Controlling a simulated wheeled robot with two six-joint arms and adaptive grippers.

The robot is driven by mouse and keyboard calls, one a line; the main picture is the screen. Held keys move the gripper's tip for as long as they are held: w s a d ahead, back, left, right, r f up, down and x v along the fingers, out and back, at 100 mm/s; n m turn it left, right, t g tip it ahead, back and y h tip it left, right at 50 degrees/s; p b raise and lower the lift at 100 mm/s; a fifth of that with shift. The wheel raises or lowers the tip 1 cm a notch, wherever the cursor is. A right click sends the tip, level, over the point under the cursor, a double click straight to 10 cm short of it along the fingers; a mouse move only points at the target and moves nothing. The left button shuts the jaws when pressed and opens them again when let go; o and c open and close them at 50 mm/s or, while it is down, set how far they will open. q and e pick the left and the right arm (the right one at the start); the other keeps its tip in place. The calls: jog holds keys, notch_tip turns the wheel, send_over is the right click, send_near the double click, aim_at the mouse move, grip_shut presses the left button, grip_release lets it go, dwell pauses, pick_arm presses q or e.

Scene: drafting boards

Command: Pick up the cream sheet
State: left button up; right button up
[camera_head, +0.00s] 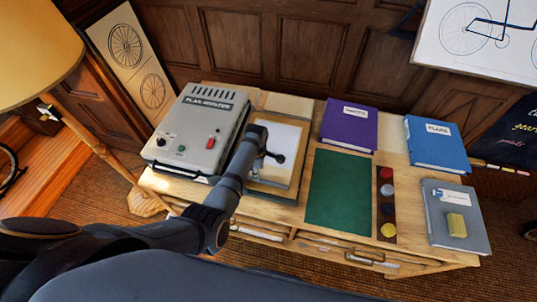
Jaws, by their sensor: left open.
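A pale sheet (288,136) lies on a wooden board or shallow tray (293,180) on the desk, between the grey machine and the green mat. It looks white to light grey. A cream flat piece (289,103) lies behind it at the desk's back edge; I cannot tell which of the two is the cream sheet. My left arm reaches in from the left and covers the left part of the pale sheet. My left gripper (272,157) is open over the sheet's lower part; whether it touches is unclear. My right gripper is not in view.
The grey machine (200,125) stands close at left. A green mat (340,190), a strip of coloured discs (386,204), a purple book (349,126), a blue book (437,146) and a grey folder (470,205) with a yellow block (456,225) fill the right side.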

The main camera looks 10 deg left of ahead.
pick_arm(q)
jog(key=shift+w+f, duration=0.2)
jog(key=shift+f, duration=0.35)
jog(key=shift+w+f, duration=0.15)
jog(key=shift+f, duration=0.35)
jog(key=shift+f+b, duration=0.75)
jog(key=shift+f, duration=0.2)
jog(key=f+b, duration=0.2)
jog(key=b, duration=0.1)
jog(key=shift+s+d+f, duration=0.1)
jog(key=shift+s+f, duration=0.25)
jog(key=shift+f, duration=0.05)
jog(key=shift+f+b, duration=0.4)
jog(key=shift+b, duration=0.05)
jog(key=shift+w+r, duration=0.1)
jog(key=c, duration=0.5)
grip_shut()
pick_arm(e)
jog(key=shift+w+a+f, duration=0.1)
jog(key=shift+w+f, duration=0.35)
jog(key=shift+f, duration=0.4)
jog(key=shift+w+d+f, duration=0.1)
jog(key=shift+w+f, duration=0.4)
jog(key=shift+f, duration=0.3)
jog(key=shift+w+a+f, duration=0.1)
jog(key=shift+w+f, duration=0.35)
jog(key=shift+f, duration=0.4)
